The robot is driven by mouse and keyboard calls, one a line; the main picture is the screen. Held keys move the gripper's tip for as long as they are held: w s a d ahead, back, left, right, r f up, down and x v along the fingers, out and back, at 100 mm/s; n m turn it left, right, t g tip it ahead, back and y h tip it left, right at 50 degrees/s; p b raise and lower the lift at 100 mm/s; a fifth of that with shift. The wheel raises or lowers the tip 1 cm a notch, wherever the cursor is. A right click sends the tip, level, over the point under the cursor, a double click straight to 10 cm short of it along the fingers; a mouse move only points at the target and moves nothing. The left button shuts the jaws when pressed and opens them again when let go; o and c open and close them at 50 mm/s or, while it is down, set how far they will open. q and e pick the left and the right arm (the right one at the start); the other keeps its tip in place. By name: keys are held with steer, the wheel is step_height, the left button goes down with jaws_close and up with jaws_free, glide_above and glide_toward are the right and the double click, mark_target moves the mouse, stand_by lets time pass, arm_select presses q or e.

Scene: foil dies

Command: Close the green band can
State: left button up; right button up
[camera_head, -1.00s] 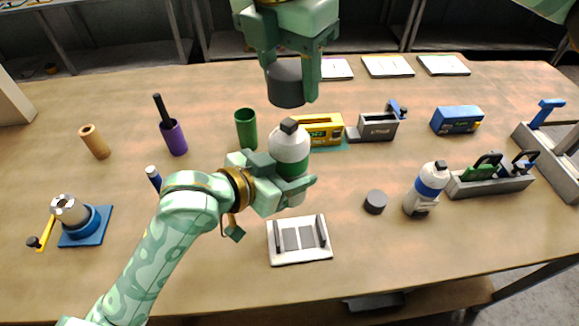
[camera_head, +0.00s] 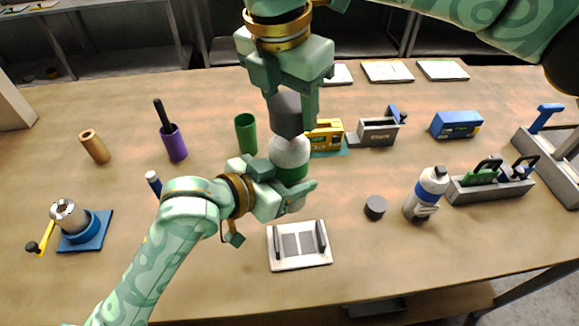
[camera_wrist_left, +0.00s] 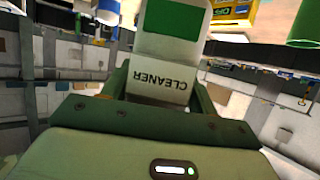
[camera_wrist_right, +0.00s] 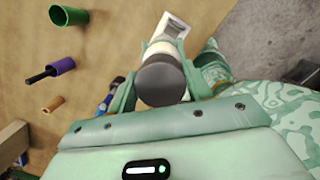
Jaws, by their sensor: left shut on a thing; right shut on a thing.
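The green band can (camera_head: 289,150) is white with a green band and stands upright in my left gripper (camera_head: 290,189), shut around its lower body. In the left wrist view, the can (camera_wrist_left: 158,84) shows the word CLEANER. My right gripper (camera_head: 291,112) points down from above, shut on a dark grey cap (camera_head: 286,113). The cap is right over the can's top and hides its nozzle. I cannot tell whether it is seated or just above.
A blue band can (camera_head: 427,193) stands at the right, beside a loose dark cap (camera_head: 375,207). A white tray (camera_head: 300,262) lies in front. A green cup (camera_head: 246,134), purple cup (camera_head: 173,143) and yellow box (camera_head: 325,134) stand nearby.

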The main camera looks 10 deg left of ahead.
stand_by(0.5)
steer(key=shift+f, duration=0.85)
steer(key=shift+f, duration=0.65)
steer(key=o, duration=1)
steer(key=shift+r, duration=0.1)
steer(key=r, duration=0.4)
steer(key=s+r, duration=0.1)
steer(key=r, duration=0.2)
steer(key=a+r, duration=0.1)
steer(key=r, duration=0.3)
steer(key=shift+s+r, duration=0.3)
steer(key=shift+r, duration=0.05)
